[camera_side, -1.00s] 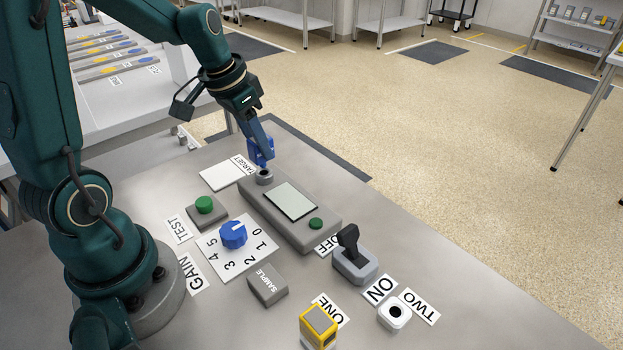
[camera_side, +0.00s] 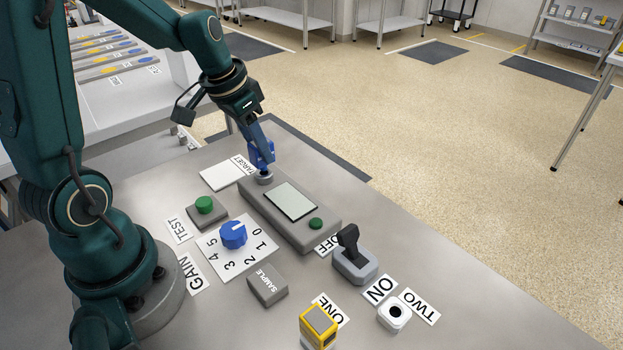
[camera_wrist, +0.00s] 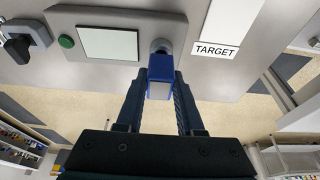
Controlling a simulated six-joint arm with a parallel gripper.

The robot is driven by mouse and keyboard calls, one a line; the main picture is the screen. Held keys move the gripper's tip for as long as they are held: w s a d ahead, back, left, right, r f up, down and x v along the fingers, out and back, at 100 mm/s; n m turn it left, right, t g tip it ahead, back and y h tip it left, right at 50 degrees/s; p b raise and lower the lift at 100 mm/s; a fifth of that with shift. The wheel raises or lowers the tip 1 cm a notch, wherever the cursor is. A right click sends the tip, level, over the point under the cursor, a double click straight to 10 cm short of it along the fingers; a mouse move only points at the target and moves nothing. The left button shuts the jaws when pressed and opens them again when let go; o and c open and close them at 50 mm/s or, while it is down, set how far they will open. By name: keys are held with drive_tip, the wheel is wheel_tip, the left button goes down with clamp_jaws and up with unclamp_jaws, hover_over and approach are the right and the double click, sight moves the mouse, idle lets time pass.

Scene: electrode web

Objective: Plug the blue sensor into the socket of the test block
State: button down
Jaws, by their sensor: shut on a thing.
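The blue sensor (camera_wrist: 160,70) is between the two fingers of my gripper (camera_wrist: 160,82), which is shut on it. In the side view the blue sensor (camera_side: 262,150) is upright directly over the socket (camera_side: 264,178) at the far end of the grey test block (camera_side: 318,236). Its lower end meets the round grey socket, which also shows in the wrist view (camera_wrist: 160,46). How deep it sits in the socket I cannot tell. My gripper (camera_side: 266,150) hides part of the sensor in the side view.
The white TARGET card (camera_side: 222,176) lies left of the block. A green button (camera_side: 204,204), a blue knob (camera_side: 233,234), a SAMPLE block (camera_side: 268,286), a black lever switch (camera_side: 350,250), a yellow block (camera_side: 318,326) and a white piece (camera_side: 394,314) stand nearer. The table's right side is clear.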

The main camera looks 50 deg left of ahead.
sight(251, 147)
drive_tip(key=shift+f, duration=1.05)
drive_tip(key=shift+c, duration=2.3)
unclamp_jaws()
drive_tip(key=shift+r, duration=0.1)
drive_tip(key=shift+v, duration=2.45)
drive_tip(key=shift+d, duration=0.1)
